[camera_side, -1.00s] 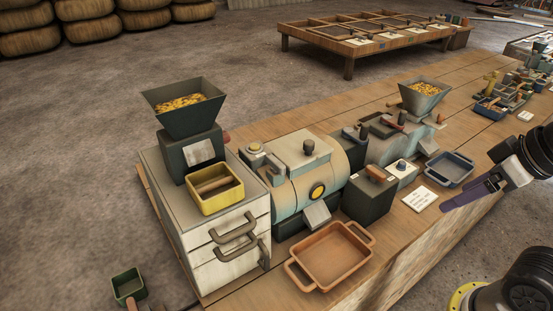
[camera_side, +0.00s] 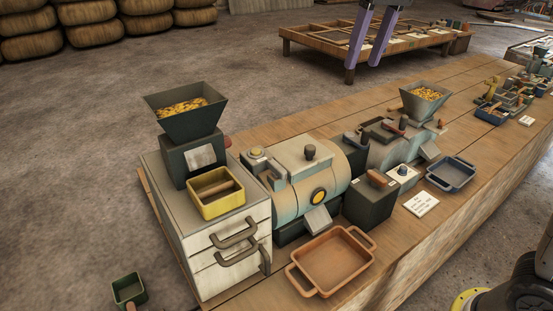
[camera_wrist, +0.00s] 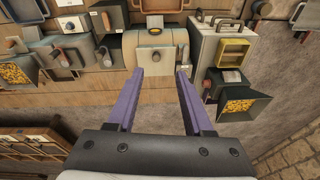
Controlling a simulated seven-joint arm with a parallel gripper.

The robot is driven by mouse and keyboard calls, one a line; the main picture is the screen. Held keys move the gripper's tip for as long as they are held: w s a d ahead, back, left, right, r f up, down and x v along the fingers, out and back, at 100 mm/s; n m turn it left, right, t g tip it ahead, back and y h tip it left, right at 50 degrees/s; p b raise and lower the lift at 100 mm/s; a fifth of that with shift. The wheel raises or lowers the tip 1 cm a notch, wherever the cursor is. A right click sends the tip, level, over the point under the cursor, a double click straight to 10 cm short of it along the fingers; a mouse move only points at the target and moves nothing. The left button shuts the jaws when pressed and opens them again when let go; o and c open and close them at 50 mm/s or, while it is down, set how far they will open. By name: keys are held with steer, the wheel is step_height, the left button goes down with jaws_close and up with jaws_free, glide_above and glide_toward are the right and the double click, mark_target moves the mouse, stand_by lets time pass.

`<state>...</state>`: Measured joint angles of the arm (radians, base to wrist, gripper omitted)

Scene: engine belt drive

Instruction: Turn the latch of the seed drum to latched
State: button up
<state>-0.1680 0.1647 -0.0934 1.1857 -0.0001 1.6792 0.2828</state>
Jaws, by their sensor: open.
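A rounded cream and teal drum (camera_side: 311,180) lies on the bench, with a dark knob (camera_side: 310,152) on top and a yellow disc (camera_side: 319,196) on its front. I take it for the seed drum; which part is its latch I cannot tell. The drum also shows in the wrist view (camera_wrist: 140,54). A second, greyer drum (camera_side: 388,151) stands behind to the right, partly hidden, with a red-brown handle on top. My gripper (camera_side: 361,66) is high above the bench, with purple fingers apart and empty. In the wrist view its fingertips (camera_wrist: 160,71) point towards the drum without visible contact.
Left of the drum stands a white drawer cabinet (camera_side: 230,262) with a yellow tray (camera_side: 216,208) and a grain hopper (camera_side: 188,125). An orange tray (camera_side: 333,265) lies in front. A dark box (camera_side: 369,204) and blue tray (camera_side: 451,174) are to the right. The rear bench strip is mostly clear.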

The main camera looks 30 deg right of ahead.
steer(key=w+a+f+g, duration=0.1)
steer(key=w+a+f, duration=0.4)
steer(key=w, duration=0.4)
steer(key=n+g, duration=0.1)
glide_toward(276, 165)
step_height(276, 165, down, 9)
steer(key=shift+w+a+r, duration=0.1)
steer(key=shift+w+r, duration=0.05)
steer(key=shift+r, duration=0.05)
jaws_close()
